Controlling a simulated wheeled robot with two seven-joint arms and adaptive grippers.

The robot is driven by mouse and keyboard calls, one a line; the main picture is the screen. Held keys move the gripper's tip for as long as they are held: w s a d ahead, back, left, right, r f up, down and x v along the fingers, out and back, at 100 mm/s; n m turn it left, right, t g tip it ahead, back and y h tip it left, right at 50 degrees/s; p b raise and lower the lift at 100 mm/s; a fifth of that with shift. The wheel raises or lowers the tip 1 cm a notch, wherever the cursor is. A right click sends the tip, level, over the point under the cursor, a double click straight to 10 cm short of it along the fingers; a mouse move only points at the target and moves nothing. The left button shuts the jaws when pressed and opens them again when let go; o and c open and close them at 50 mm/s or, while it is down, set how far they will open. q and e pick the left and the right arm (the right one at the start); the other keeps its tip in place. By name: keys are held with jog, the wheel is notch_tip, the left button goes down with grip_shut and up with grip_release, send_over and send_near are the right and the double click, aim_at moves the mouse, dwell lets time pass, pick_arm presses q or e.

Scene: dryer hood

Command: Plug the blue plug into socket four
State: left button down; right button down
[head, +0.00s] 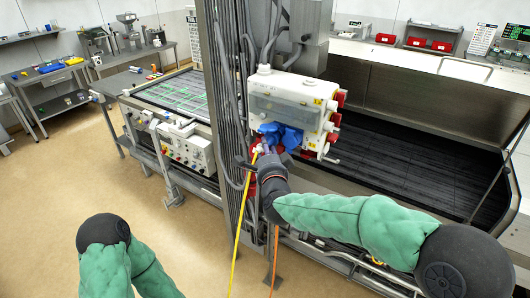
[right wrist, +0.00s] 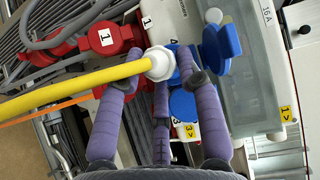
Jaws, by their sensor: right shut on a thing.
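The power box (head: 290,98) is white with blue and red sockets. My right gripper (head: 264,152) is at its lower left front, and in the right wrist view its purple fingers (right wrist: 160,68) close around the blue plug. Of the plug I see the white cable end (right wrist: 159,64) with a thick yellow cable (right wrist: 85,88); its front is hidden. Blue socket lids (right wrist: 221,44) stand right beside and beyond the fingers, one raised. A "4" label shows partly behind the plug. I cannot tell whether the plug touches a socket. My left gripper is outside the view.
Red plugs or sockets labelled 1 (right wrist: 107,40) are left of the fingers. Yellow (head: 239,225) and orange (head: 275,262) cables hang down beside a grey column (head: 222,120). A dark trough (head: 410,165) lies right. Floor at left is clear.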

jog(key=shift+w+d+r+b, duration=0.15)
jog(key=shift+w+d+b, duration=0.4)
jog(key=shift+w, duration=0.2)
jog(key=c, duration=1)
grip_release()
jog(key=shift+o, duration=1.2)
jog(key=shift+d, duration=0.1)
jog(key=s, duration=1.2)
jog(key=shift+d, duration=0.45)
jog(key=shift+r, duration=0.1)
